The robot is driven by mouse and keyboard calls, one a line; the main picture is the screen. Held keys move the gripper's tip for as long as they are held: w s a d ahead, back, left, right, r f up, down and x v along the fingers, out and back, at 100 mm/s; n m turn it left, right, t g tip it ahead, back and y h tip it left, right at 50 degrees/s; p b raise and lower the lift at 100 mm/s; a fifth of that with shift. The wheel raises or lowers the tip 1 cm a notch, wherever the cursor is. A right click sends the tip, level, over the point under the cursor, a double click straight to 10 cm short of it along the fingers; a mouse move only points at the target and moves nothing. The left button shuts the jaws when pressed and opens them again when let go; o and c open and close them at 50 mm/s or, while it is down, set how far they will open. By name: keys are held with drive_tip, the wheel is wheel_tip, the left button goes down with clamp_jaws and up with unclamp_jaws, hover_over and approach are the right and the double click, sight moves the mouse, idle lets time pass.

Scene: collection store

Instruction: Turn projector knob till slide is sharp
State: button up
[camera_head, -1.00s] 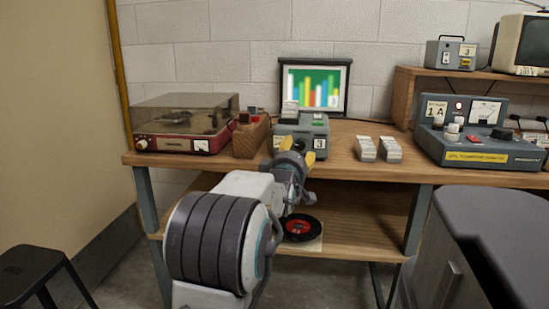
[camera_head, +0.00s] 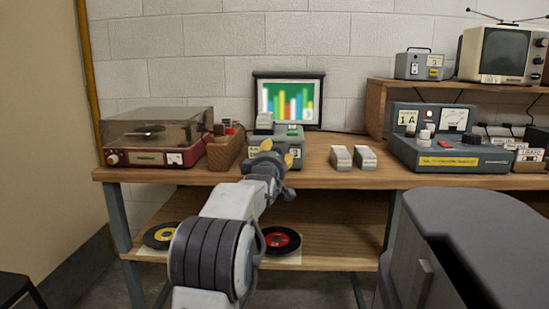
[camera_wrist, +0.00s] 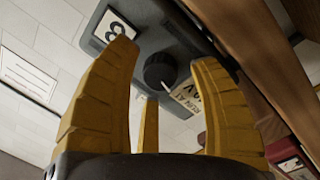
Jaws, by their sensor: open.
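The grey slide projector (camera_head: 291,134) stands on the wooden desk, partly hidden behind my gripper (camera_head: 279,154). In the wrist view, its dark round knob (camera_wrist: 160,70) with a white pointer shows on the projector's face (camera_wrist: 185,35), beyond and between the yellow fingers of my gripper (camera_wrist: 168,60). The fingers are spread open and hold nothing; I cannot tell whether any touches the knob. The screen (camera_head: 288,101) behind the projector shows coloured bars on green, with soft-looking edges.
A record player (camera_head: 155,137) and a wooden box (camera_head: 225,150) stand left of the projector. Two pale small blocks (camera_head: 353,157) and a grey control console (camera_head: 450,152) stand to the right. Records (camera_head: 281,240) lie on the lower shelf. A dark grey rounded form (camera_head: 470,225) fills the lower right.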

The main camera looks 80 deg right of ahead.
drive_tip(key=shift+d, duration=0.1)
idle(0.3)
clamp_jaws()
idle(0.4)
